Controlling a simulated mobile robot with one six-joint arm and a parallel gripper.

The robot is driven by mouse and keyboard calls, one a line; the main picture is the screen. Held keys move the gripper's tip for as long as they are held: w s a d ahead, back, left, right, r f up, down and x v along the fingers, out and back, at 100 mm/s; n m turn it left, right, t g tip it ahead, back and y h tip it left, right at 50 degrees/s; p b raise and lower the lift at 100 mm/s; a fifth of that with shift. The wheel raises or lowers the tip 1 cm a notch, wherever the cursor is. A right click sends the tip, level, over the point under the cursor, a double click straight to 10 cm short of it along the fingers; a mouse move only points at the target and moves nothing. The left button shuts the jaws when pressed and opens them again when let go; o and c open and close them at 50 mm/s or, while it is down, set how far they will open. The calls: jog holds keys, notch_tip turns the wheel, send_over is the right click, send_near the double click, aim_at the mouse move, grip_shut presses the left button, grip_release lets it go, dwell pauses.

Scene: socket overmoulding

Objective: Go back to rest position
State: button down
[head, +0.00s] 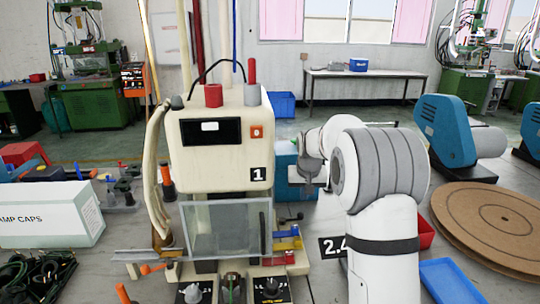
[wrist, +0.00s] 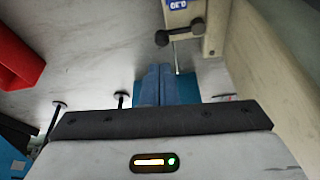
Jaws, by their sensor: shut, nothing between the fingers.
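In the head view my arm (head: 385,235) rises at the right of the machine marked 1 and bends toward it. Its wrist end (head: 310,165) is beside the machine's right side, and the fingers cannot be made out there. In the wrist view my gripper (wrist: 157,70) shows two blue fingers close together, shut with nothing between them. The machine (head: 215,150) is cream coloured, with a dark display, a clear guard (head: 222,232) and control knobs at its front.
A red bin (head: 425,234) and a blue tray (head: 448,282) lie to the right, near a large brown disc (head: 495,222). A blue machine (head: 445,128) stands behind them. A white box (head: 50,215) and dark cables (head: 38,265) are at the left.

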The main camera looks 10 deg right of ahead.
jog(key=s+a+r+p, duration=0.1)
jog(key=s+r+p, duration=0.1)
jog(key=s+r, duration=0.6)
jog(key=s+a+p, duration=0.1)
jog(key=s+p, duration=0.1)
jog(key=s, duration=1.3)
jog(key=s+a+n+g+p, duration=0.1)
jog(key=s, duration=1.4)
jog(key=shift+s+a+p, duration=0.25)
jog(key=shift+s+p, duration=0.05)
jog(key=shift+p, duration=0.1)
